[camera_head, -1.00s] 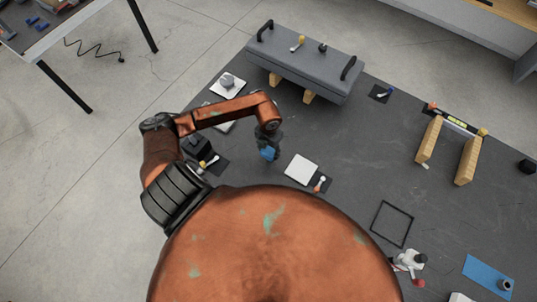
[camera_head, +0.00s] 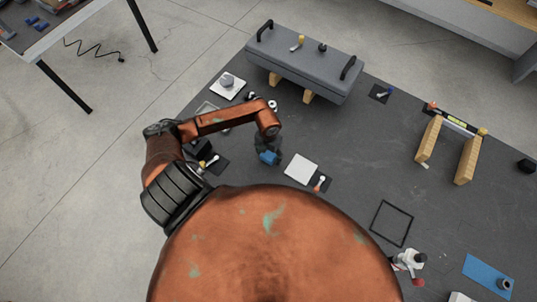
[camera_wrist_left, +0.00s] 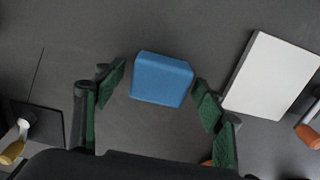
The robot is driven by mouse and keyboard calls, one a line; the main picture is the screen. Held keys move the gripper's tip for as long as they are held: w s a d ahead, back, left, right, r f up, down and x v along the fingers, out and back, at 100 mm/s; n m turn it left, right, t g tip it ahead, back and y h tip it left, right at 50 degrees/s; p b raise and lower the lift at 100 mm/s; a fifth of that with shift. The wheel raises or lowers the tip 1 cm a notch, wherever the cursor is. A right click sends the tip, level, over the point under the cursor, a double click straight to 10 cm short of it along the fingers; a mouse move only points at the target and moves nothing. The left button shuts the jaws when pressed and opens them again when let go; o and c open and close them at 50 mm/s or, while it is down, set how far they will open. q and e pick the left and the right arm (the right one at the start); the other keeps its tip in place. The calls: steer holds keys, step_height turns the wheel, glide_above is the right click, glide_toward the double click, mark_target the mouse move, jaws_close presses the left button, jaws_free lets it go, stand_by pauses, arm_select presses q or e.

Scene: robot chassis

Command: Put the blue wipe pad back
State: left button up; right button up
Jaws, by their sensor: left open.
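The blue wipe pad (camera_head: 269,158) is a small blue block on the dark mat, left of a white square plate (camera_head: 302,168). In the left wrist view the pad (camera_wrist_left: 161,79) lies between the spread green fingers of my left gripper (camera_wrist_left: 160,94), with gaps on both sides. My left gripper (camera_head: 267,147) is right above the pad in the head view, open and not clamping it. The white plate also shows in the wrist view (camera_wrist_left: 272,75), close to the right finger. My right gripper is out of view.
A grey box with black handles (camera_head: 305,62) stands on wooden blocks at the back. A thin black square frame (camera_head: 391,223) lies on the mat at the right, and a blue sheet (camera_head: 488,277) lies at the lower right. The mat between plate and wooden blocks is clear.

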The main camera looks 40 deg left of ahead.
mark_target(269, 155)
arm_select(q)
steer(key=shift+r, duration=0.1)
steer(key=shift+r, duration=0.3)
step_height(269, 155, up, 12)
steer(key=b, duration=0.1)
steer(key=shift+f, duration=0.25)
